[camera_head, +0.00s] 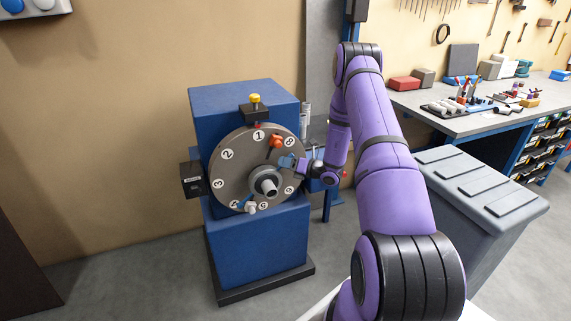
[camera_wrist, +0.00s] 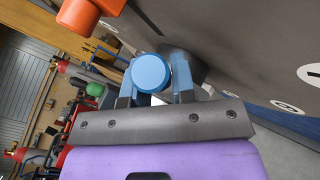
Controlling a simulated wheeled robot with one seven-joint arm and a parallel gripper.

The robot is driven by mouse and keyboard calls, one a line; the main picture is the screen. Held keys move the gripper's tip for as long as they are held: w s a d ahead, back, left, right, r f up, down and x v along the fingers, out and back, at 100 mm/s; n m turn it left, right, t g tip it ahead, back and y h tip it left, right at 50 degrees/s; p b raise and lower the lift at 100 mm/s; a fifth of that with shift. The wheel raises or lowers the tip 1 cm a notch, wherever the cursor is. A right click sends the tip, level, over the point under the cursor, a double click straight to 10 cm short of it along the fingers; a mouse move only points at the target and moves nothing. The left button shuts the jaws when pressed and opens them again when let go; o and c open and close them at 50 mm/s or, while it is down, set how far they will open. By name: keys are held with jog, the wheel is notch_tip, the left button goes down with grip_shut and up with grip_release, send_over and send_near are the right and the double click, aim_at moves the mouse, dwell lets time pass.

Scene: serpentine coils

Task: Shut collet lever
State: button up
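A blue machine (camera_head: 246,98) carries a round grey dial (camera_head: 229,174) with numbers around its face and a hub (camera_head: 267,185). A blue knob (camera_head: 286,161) stands out from the dial's right part; it shows as a round blue end in the wrist view (camera_wrist: 151,73). My gripper (camera_head: 295,164) is at this knob, its fingers (camera_wrist: 157,88) close along both sides of it. It looks shut on the knob, though the contact is partly hidden. An orange knob (camera_head: 277,141) is just above, also in the wrist view (camera_wrist: 78,16). No label shows which knob is the collet lever.
A white knob (camera_head: 250,208) is at the dial's bottom. A grey bin (camera_head: 480,185) and a workbench (camera_head: 455,125) with tools stand at right. Floor at left is clear.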

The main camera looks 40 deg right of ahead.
grip_shut()
jog(key=shift+f, duration=0.1)
jog(key=shift+s+d+f+m+t+h, duration=0.15)
jog(key=shift+f+m+t+h, duration=0.9)
jog(key=shift+f+m+t, duration=1.3)
jog(key=shift+d+f+m+t+h, duration=0.2)
jog(key=shift+f+m+t+h, duration=1.15)
jog(key=shift+m, duration=1.85)
jog(key=shift+s+d+f+m+t+h, duration=0.15)
jog(key=shift+f+m+t+h, duration=0.65)
jog(key=shift+f+m+t, duration=1.55)
jog(key=shift+w+r+m+g, duration=0.1)
jog(key=shift+r+m+g, duration=0.1)
jog(key=shift+m+g, duration=0.45)
jog(key=shift+o, duration=2)
grip_release()
